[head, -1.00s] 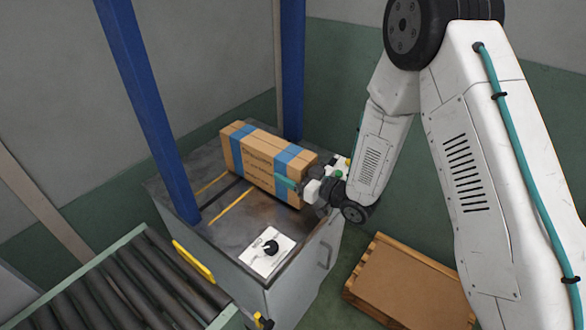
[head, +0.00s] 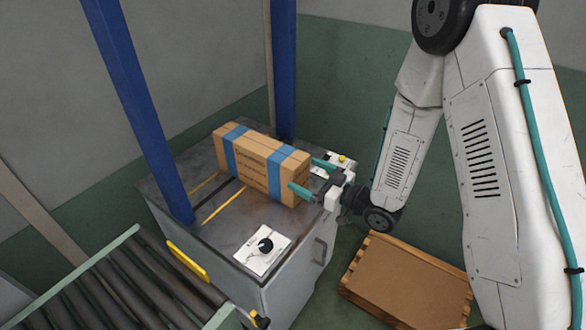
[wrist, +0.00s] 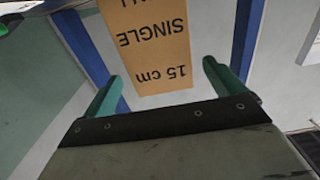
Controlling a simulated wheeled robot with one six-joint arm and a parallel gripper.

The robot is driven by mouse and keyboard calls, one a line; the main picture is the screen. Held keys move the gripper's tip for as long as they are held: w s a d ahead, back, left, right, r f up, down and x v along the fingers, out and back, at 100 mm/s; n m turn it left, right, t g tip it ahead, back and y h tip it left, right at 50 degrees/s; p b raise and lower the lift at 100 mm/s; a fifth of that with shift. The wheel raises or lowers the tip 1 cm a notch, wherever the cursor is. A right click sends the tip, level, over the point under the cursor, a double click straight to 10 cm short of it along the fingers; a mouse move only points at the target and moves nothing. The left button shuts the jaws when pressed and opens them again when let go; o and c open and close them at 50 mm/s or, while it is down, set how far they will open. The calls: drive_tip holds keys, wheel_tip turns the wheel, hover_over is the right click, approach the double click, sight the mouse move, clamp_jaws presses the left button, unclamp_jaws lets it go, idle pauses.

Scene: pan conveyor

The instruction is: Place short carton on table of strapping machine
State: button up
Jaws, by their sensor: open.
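The short carton (head: 260,163), brown with two blue straps, rests on the grey table of the strapping machine (head: 215,230), between the two blue posts and across the dark slot. My gripper (head: 312,176) is open at the carton's right end, its teal fingers pointing toward it. In the wrist view the carton's printed end face (wrist: 152,45) stands ahead of the open fingers (wrist: 160,82), with a gap between; the gripper is empty. The carton's far side and underside are hidden.
A roller conveyor (head: 120,285) with a yellow stop (head: 190,263) adjoins the table's left front. A white control panel with a black knob (head: 264,246) sits at the table's front corner. A wooden pallet with a brown sheet (head: 405,280) lies on the floor at right.

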drive_tip(key=w+d+r+m+h, duration=0.25)
drive_tip(key=d+r+h, duration=0.55)
drive_tip(key=d, duration=0.4)
drive_tip(key=s+d+r+m+g+h, duration=0.2)
drive_tip(key=s+d+r+m+h, duration=0.1)
drive_tip(key=s+d+r+h, duration=0.3)
drive_tip(key=s+r+m+g, duration=0.2)
drive_tip(key=s+r+g, duration=0.2)
drive_tip(key=s, duration=0.9)
drive_tip(key=s+d+r+m+g, duration=0.1)
drive_tip(key=s+r+m+g, duration=0.2)
drive_tip(key=s, duration=1.1)
drive_tip(key=shift+r+g, duration=0.4)
drive_tip(key=shift+r, duration=0.3)
drive_tip(key=shift+w, duration=0.1)
